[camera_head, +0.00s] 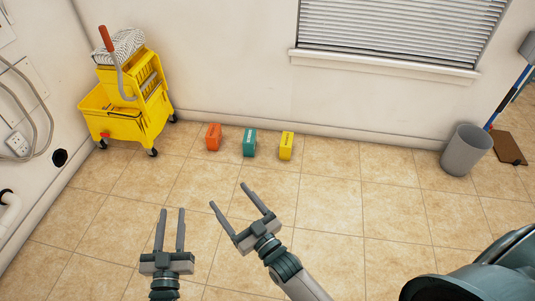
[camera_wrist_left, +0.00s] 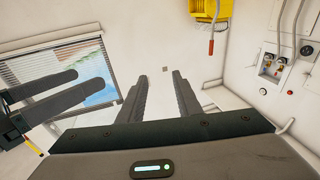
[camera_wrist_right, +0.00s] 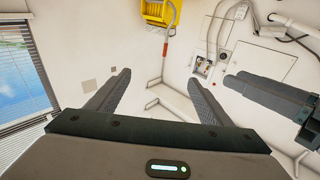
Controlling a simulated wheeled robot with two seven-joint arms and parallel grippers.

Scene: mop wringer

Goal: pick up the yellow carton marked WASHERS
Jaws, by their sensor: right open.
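The yellow carton (camera_head: 286,146) stands on the tiled floor near the back wall, at the right end of a row of three cartons. Its printed label is too small to read for certain. My left gripper (camera_head: 171,213) is open and empty, in front of the row and to the left of the yellow carton. My right gripper (camera_head: 228,195) is open and empty, in front of the yellow carton and left of it, pointing up and left. Both are well apart from the cartons.
An orange carton (camera_head: 213,137) and a teal carton (camera_head: 249,142) stand left of the yellow one. A yellow mop bucket with wringer (camera_head: 125,115) stands at the back left. A grey bin (camera_head: 466,151) stands at the right. The floor (camera_head: 330,220) before the cartons is clear.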

